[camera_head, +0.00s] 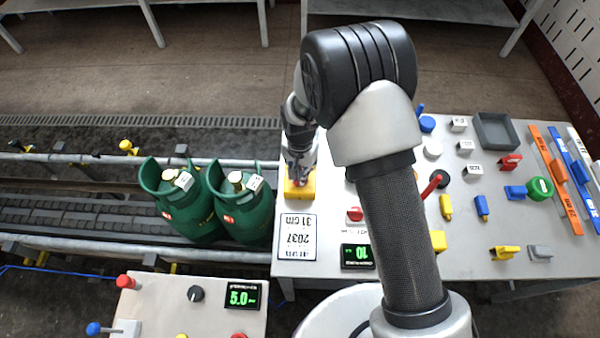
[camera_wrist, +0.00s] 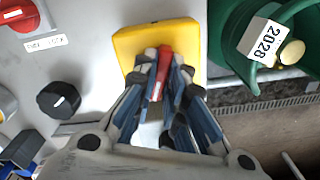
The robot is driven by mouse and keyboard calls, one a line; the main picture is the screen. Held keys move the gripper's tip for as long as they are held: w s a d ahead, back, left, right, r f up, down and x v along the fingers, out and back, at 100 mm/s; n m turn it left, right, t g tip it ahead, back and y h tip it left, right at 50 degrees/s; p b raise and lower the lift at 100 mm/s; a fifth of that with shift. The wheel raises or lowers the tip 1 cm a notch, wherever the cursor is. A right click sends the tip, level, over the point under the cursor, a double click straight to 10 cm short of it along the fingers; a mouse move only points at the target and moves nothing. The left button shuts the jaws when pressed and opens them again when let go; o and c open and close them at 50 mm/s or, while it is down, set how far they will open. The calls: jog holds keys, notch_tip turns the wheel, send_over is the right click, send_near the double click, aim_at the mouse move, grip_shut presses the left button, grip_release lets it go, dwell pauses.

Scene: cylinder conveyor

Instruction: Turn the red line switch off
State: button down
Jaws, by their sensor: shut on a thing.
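A yellow switch box (camera_head: 300,190) stands on the left edge of the grey table, beside the conveyor. In the wrist view the yellow box (camera_wrist: 186,38) carries a red lever (camera_wrist: 164,62). My gripper (camera_wrist: 163,82) is shut on this red lever, with a blue-grey finger on each side of it. In the head view my gripper (camera_head: 299,176) is over the box, and the lever is mostly hidden by it. The lever's exact position on the box is hard to tell there.
Two green gas cylinders (camera_head: 256,213) stand on the conveyor, left of the box. A label plate (camera_head: 297,237), a red knob (camera_head: 355,214) and a green display (camera_head: 357,256) are near the box. Small coloured parts and a grey tray (camera_head: 492,134) occupy the table's right side.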

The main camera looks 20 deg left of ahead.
jog(key=shift+m, duration=2.2)
jog(key=c, duration=1.6)
grip_release()
jog(key=shift+c, duration=0.2)
jog(key=shift+r, duration=0.1)
notch_tip(320, 180, up, 12)
